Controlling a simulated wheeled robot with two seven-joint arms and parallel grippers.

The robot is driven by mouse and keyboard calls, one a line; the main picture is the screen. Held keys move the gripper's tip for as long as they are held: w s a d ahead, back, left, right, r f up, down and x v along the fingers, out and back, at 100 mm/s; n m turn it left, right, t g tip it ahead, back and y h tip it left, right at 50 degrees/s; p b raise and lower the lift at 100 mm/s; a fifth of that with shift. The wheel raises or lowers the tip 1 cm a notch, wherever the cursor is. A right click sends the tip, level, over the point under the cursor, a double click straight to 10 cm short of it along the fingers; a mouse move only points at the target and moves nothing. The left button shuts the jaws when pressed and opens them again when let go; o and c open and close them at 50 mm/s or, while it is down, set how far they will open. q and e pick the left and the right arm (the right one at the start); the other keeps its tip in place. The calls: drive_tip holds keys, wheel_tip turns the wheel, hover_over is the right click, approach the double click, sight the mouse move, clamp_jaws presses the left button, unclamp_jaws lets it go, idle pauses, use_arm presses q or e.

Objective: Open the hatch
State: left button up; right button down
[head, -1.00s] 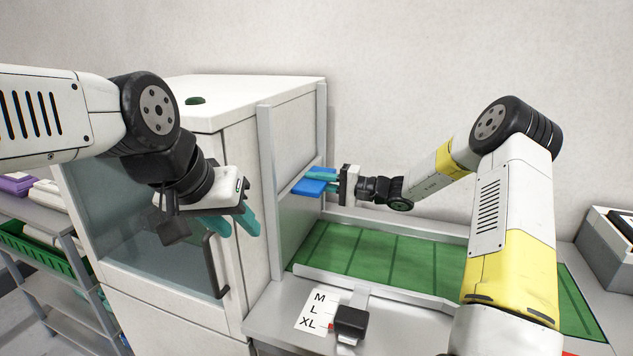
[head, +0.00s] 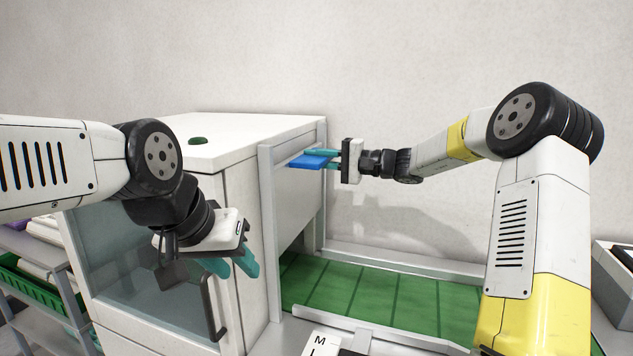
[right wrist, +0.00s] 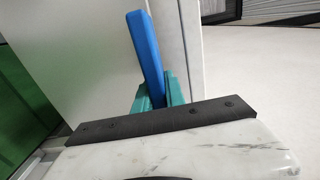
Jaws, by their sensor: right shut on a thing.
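The hatch (head: 296,205) is a grey panel between two upright metal rails on the side of the white cabinet. It is raised, with an opening beneath it where the green belt runs in. Its blue handle (head: 310,161) sticks out near the top; the handle also shows in the right wrist view (right wrist: 146,50). My right gripper (head: 327,159) is shut on the blue handle, its teal fingers on either side. My left gripper (head: 233,266) is empty and open, in front of the cabinet's glass door near the dark door handle (head: 213,308).
The green belt (head: 400,300) lies right of the hatch between metal side rails (head: 420,262). A size label (head: 322,340) is at the front. A shelf with a green crate (head: 30,285) stands at the left. A grey box (head: 615,275) is at the right edge.

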drive_tip(key=shift+r, duration=1.15)
drive_tip(key=c, duration=1.4)
unclamp_jaws()
drive_tip(key=v, duration=0.8)
